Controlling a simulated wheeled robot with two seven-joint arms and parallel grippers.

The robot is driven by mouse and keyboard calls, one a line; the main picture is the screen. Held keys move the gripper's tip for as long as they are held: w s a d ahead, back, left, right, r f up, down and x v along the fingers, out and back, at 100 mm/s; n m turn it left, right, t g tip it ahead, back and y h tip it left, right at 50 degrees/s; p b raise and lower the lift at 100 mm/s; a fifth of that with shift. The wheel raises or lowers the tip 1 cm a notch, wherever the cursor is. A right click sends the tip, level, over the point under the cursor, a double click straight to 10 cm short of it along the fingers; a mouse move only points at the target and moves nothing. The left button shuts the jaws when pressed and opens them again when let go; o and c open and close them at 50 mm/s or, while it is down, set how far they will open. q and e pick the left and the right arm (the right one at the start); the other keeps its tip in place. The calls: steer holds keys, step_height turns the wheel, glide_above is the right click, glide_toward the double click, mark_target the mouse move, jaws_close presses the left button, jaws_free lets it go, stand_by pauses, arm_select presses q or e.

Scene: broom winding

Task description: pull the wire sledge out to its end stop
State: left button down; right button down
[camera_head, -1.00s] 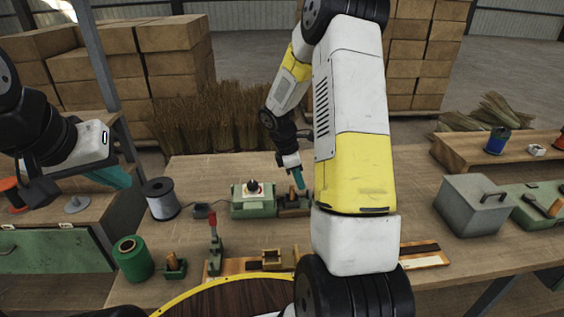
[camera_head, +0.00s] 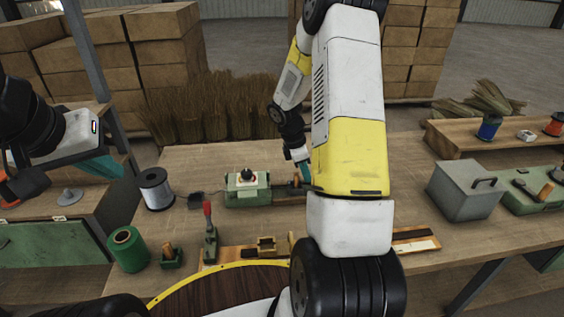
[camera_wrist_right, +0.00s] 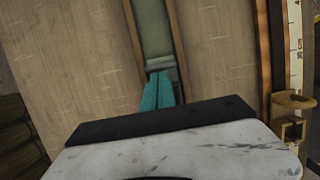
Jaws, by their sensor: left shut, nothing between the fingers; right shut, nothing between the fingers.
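The green winding box (camera_head: 247,190) with a dark round knob stands on the bench in the head view. A low dark rail (camera_head: 288,195) runs from its right side, and the sledge's small wooden handle (camera_head: 297,181) shows on it, partly hidden by my right arm. My right gripper (camera_head: 305,172) is shut, with its teal fingers down close beside the handle; I cannot tell whether they touch it. In the wrist view, the shut right fingers (camera_wrist_right: 163,78) reach to a grey crossbar (camera_wrist_right: 160,64) in a brown-edged channel (camera_wrist_right: 152,28). My left gripper (camera_head: 105,168) is shut and empty at far left.
A wire spool (camera_head: 156,188), a green spool (camera_head: 127,249) and a red-handled clamp (camera_head: 209,235) stand left on the bench. A grey lidded box (camera_head: 466,190) stands right. In the wrist view, a ruler (camera_wrist_right: 295,45) and brass-coloured fitting (camera_wrist_right: 290,108) lie at right.

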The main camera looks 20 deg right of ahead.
steer(key=s+d, duration=0.1)
steer(key=d, duration=0.6)
steer(key=s+d, duration=0.2)
steer(key=d, duration=0.6)
steer(key=s+d, duration=0.1)
steer(key=d, duration=0.6)
steer(key=shift+s+d, duration=0.4)
steer(key=shift+d, duration=0.1)
steer(key=shift+r, duration=0.15)
